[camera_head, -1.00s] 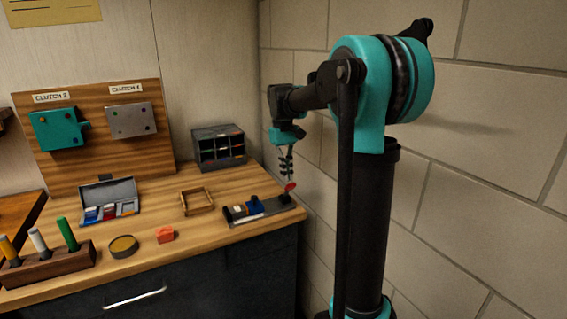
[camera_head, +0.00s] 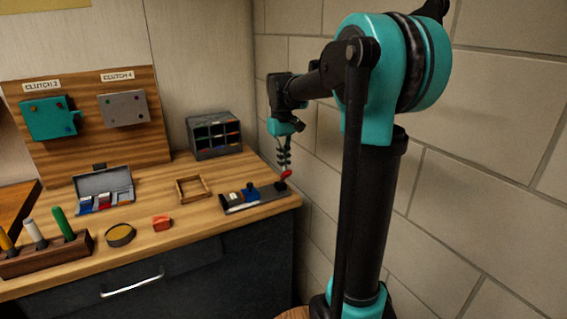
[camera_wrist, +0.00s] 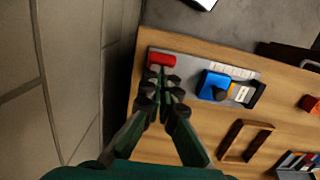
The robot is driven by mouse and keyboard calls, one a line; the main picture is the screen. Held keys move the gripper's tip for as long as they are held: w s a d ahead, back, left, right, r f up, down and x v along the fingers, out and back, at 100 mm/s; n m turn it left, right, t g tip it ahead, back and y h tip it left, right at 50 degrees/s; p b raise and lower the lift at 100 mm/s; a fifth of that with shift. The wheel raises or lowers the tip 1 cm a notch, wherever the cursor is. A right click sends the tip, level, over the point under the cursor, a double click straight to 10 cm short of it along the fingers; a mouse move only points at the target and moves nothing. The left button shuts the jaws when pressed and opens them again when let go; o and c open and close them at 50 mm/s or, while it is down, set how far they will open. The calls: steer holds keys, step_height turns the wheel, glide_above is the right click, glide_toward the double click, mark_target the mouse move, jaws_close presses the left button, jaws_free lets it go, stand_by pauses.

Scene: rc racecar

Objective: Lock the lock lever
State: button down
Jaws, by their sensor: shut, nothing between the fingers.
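The lock lever (camera_head: 286,174) has a red handle and sits at the right end of a dark grey fixture (camera_head: 262,200) on the bench. In the wrist view the red lever (camera_wrist: 161,60) is at the upper left end of the fixture's plate (camera_wrist: 190,62). A blue block (camera_wrist: 213,85) sits further along the plate. My gripper (camera_head: 284,166) points down right above the lever. In the wrist view its shut, empty fingertips (camera_wrist: 162,74) lie just beside the red handle. I cannot tell whether they touch it.
The stone wall (camera_head: 470,170) is close on the right. A small wooden frame (camera_head: 194,189), an orange-red block (camera_head: 161,223), a round tin (camera_head: 120,235) and a grey organizer (camera_head: 214,137) stand on the bench. The bench's right edge is near the fixture.

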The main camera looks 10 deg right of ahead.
mark_target(288, 173)
steer(key=shift+s+d+f+t+y, duration=0.15)
steer(key=shift+s+f+t, duration=0.05)
steer(key=shift+s+t, duration=0.3)
steer(key=shift+s+d+f+t+y, duration=0.15)
steer(key=shift+s+f+t+y, duration=0.1)
steer(key=shift+s+t, duration=0.25)
steer(key=shift+s+d+f+t+y, duration=0.1)
steer(key=shift+s+d+f+t, duration=0.1)
steer(key=shift+s+t, duration=0.3)
steer(key=t, duration=0.1)
steer(key=s+f+t, duration=0.1)
steer(key=f+t+y, duration=0.1)
steer(key=shift+s+d+t, duration=0.2)
steer(key=shift+s+t, duration=0.05)
steer(key=shift+t, duration=0.15)
steer(key=shift+w+r, duration=0.1)
steer(key=shift+w+a+r, duration=0.15)
steer(key=shift+w+a, duration=0.05)
steer(key=shift+w, duration=0.45)
